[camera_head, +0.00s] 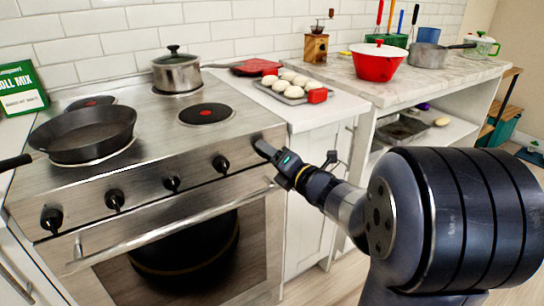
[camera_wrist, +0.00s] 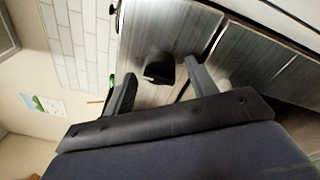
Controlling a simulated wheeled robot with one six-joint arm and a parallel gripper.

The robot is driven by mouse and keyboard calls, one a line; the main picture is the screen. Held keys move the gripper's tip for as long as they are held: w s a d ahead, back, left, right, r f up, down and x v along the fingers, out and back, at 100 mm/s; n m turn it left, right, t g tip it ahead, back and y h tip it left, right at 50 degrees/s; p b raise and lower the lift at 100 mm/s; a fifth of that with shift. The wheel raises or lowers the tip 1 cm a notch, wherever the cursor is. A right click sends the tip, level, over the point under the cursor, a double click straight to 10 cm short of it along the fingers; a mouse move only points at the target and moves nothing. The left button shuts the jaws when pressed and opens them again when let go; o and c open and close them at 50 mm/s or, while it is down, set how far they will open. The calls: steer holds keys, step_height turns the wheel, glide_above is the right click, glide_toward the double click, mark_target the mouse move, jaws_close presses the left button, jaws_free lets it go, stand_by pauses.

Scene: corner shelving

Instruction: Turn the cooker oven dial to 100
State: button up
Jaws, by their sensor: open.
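The steel cooker (camera_head: 150,165) has a row of black dials along its front panel. Several show in the head view, the rightmost clear one being a dial (camera_head: 220,164). My gripper (camera_head: 262,149) is at the panel's right end, right of that dial, and hides what is directly in front of it. In the wrist view, a black dial (camera_wrist: 158,68) lies between and just beyond the fingertips of my gripper (camera_wrist: 161,70). The fingers are spread apart with a gap to the dial on both sides. I cannot read any dial markings or its setting.
The oven door handle (camera_head: 170,232) runs below the dials. A frying pan (camera_head: 84,135) and a lidded pot (camera_head: 176,70) stand on the hob. A tray of white buns (camera_head: 290,88) and a red pot (camera_head: 379,62) are on the counters to the right.

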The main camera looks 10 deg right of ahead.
steer(key=c, duration=1)
steer(key=shift+o, duration=0.2)
